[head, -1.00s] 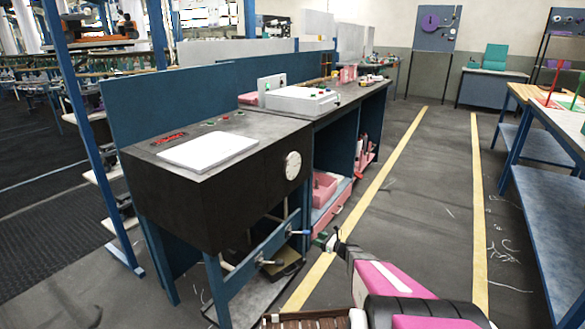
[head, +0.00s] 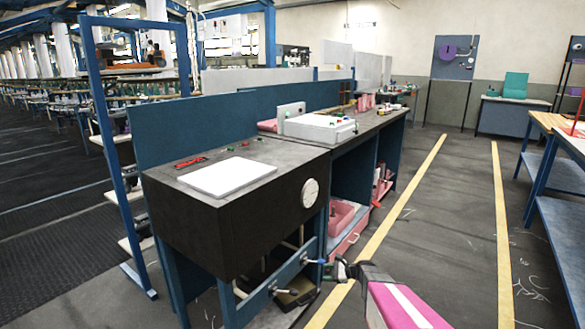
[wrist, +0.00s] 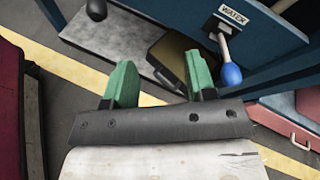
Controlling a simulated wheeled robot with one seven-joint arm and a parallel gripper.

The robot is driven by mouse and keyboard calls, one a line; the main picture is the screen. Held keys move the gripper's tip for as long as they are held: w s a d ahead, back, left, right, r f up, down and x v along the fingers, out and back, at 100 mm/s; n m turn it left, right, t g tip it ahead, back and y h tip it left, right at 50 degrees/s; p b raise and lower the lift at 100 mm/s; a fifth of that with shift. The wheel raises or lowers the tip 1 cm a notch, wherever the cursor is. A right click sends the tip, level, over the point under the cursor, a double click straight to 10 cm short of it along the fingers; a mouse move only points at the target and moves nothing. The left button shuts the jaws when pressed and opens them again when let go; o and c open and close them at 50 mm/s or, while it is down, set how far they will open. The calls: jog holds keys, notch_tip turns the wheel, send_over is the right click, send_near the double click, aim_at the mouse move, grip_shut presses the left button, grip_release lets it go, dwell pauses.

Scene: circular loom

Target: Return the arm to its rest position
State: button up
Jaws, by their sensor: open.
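My gripper (head: 342,270) is in the lower middle of the head view, in front of the blue frame at the workbench's near end. In the wrist view its two green fingers (wrist: 159,84) stand apart with nothing between them. The gripper is open and empty. My pink arm link runs from it toward the lower right of the head view. Beyond the fingers in the wrist view are a blue-tipped lever (wrist: 231,74) under a "WATER" label (wrist: 232,16) and a dark ball knob (wrist: 96,9). The gripper appears apart from both.
The dark workbench (head: 240,225) with a white panel (head: 227,177) and a round gauge (head: 310,193) stands left of the gripper. A pink bin (head: 340,217) sits under it. A blue-legged table (head: 565,230) is at the right. The floor aisle (head: 455,225) between yellow lines is clear.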

jog(key=s+d+r+n+g+h, duration=0.1)
jog(key=s+r+n+h, duration=0.5)
jog(key=s, duration=0.6)
jog(key=s+d+r+n+g+h, duration=0.1)
jog(key=s+r+n+g+h, duration=0.2)
jog(key=s+r+n+h, duration=0.4)
jog(key=s+r+n, duration=0.3)
jog(key=s+r, duration=0.1)
jog(key=s, duration=0.1)
jog(key=shift+n, duration=0.4)
